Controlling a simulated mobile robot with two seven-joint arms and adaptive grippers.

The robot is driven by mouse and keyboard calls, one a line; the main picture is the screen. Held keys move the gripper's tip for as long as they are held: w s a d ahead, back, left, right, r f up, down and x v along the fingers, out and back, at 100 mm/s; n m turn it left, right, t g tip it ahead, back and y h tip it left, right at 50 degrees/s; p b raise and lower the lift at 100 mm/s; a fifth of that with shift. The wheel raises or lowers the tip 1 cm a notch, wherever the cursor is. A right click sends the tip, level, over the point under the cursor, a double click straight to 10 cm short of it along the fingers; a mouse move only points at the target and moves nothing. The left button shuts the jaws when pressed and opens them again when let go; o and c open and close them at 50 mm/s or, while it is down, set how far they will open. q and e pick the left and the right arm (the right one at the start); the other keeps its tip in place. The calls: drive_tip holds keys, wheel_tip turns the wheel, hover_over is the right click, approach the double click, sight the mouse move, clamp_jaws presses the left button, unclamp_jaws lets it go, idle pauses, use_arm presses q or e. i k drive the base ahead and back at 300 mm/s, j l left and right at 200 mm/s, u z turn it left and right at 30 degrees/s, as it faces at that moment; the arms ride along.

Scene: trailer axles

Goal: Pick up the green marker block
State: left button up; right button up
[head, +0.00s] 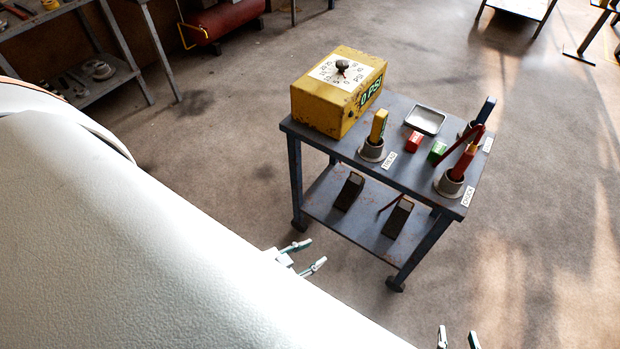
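The green marker block (437,151) lies on the top of the grey cart (400,172), just right of a red block (414,141). My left gripper (308,254) is low in front of the cart, left of its legs. Its two fingers are apart with nothing between them. My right gripper (458,340) shows only as two fingertips at the bottom edge, apart and empty. Both grippers are well away from the green block. A large white part of my own body covers the lower left.
A yellow PSI gauge box (340,90) stands at the cart's left end. A metal tray (425,119) lies behind the blocks. Round holders with a yellow tool (378,126), a red tool (463,161) and a blue tool (485,110) surround the blocks. Dark blocks sit on the lower shelf.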

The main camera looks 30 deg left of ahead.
sight(438, 149)
drive_tip(key=u, duration=0.5)
drive_tip(key=k+l+u, duration=0.1)
drive_tip(key=l+u, duration=0.15)
drive_tip(key=k+l+u, duration=0.1)
drive_tip(key=l+u, duration=0.15)
drive_tip(key=k+l+u, duration=0.25)
drive_tip(key=k+l, duration=0.2)
drive_tip(key=l, duration=0.2)
drive_tip(key=k+l+u, duration=0.1)
drive_tip(key=l, duration=0.25)
drive_tip(key=k+l+u, duration=0.1)
drive_tip(key=k+l, duration=0.2)
drive_tip(key=l, duration=0.1)
